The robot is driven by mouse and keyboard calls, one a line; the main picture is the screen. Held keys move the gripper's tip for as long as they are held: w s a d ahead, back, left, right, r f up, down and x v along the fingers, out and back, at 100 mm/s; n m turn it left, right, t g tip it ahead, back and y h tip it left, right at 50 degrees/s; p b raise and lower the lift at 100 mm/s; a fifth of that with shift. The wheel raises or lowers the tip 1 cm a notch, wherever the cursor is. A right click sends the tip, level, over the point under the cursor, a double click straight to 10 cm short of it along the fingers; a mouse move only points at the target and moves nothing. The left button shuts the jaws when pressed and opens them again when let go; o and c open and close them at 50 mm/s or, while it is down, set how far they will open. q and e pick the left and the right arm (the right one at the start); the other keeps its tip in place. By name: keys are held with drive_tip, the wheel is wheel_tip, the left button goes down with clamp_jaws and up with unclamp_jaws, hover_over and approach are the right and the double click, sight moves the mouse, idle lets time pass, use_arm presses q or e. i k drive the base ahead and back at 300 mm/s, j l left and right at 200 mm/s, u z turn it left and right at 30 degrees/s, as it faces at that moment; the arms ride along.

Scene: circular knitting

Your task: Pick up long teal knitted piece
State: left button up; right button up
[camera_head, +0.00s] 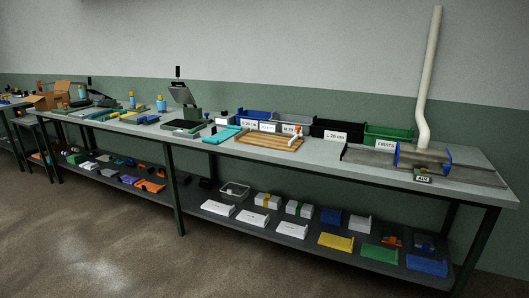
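Neither of my grippers shows in the head view. Nothing is seen touching the teal piece.
Labelled bins stand behind the board, including a blue bin (255,117), a black bin (331,127) and a green bin (388,135). A pale pipe (426,85) rises at the right. The lower shelf (290,231) holds several boxes. The floor (90,235) in front is clear.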

sight(223, 134)
drive_tip(key=i+j+u, duration=0.2)
drive_tip(key=i+u, duration=0.2)
drive_tip(key=i+j+u, duration=0.15)
drive_tip(key=i+u, duration=0.65)
drive_tip(key=i+l+u, duration=0.15)
drive_tip(key=i+u, duration=0.25)
drive_tip(key=i+z, duration=0.15)
drive_tip(key=i, duration=0.3)
drive_tip(key=i+j+z, duration=0.2)
drive_tip(key=i, duration=0.2)
drive_tip(key=i+j+z, duration=0.15)
drive_tip(key=i, duration=0.3)
drive_tip(key=i+j+z, duration=0.15)
drive_tip(key=i, duration=0.25)
drive_tip(key=j, duration=0.05)
